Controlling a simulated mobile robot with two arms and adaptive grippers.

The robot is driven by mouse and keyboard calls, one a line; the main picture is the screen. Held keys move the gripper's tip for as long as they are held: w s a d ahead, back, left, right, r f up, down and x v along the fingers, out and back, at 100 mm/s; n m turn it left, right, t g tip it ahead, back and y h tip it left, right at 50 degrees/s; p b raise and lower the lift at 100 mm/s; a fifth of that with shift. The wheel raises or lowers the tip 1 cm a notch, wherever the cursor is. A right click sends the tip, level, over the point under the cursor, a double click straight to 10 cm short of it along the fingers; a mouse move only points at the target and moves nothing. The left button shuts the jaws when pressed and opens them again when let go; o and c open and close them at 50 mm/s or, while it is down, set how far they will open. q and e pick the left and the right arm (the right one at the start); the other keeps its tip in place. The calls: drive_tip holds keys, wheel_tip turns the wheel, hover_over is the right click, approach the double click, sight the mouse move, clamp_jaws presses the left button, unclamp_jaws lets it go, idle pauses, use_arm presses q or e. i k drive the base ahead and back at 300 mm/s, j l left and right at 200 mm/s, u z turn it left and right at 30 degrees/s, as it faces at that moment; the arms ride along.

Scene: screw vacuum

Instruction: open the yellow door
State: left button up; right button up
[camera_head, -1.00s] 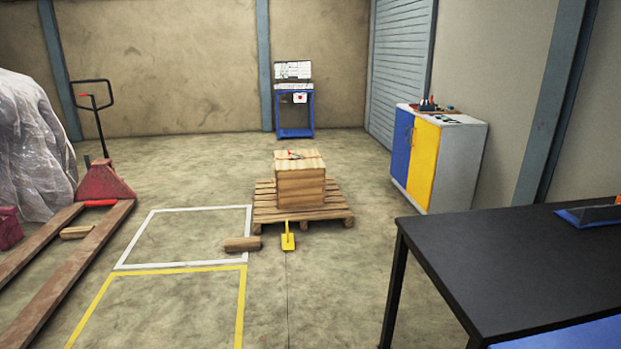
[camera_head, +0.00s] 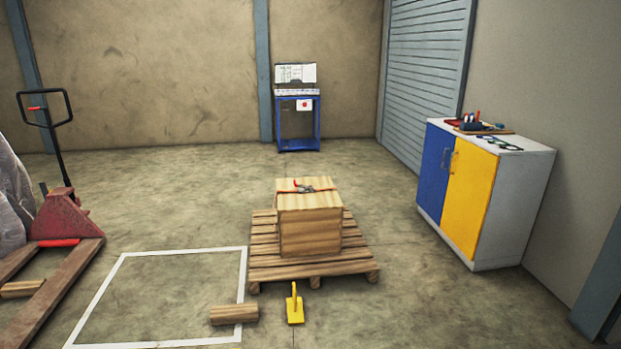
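The yellow door (camera_head: 468,204) is the right-hand front door of a white cabinet (camera_head: 518,210) on the right side of the head view. It is shut and has a vertical handle near its upper left edge. A blue door (camera_head: 433,174) beside it on the left is also shut. Neither of my grippers is in view.
A wooden crate (camera_head: 309,228) sits on a pallet (camera_head: 262,263) left of the cabinet. A yellow tool (camera_head: 295,307) and a wood block (camera_head: 233,314) lie in front. A red pallet jack (camera_head: 66,218) stands at left. Floor between pallet and cabinet is clear.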

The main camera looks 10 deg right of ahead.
sight(474, 169)
drive_tip(key=i+l+z, duration=0.1)
drive_tip(key=i+z, duration=0.15)
drive_tip(key=i, duration=0.2)
drive_tip(key=i+z, duration=0.25)
drive_tip(key=i, duration=0.2)
drive_tip(key=i+j+z, duration=0.1)
drive_tip(key=i+z, duration=0.15)
drive_tip(key=i, duration=0.2)
drive_tip(key=i+j+z, duration=0.25)
drive_tip(key=i, duration=0.2)
drive_tip(key=i+j+z, duration=0.25)
drive_tip(key=i, duration=0.2)
drive_tip(key=l, duration=0.1)
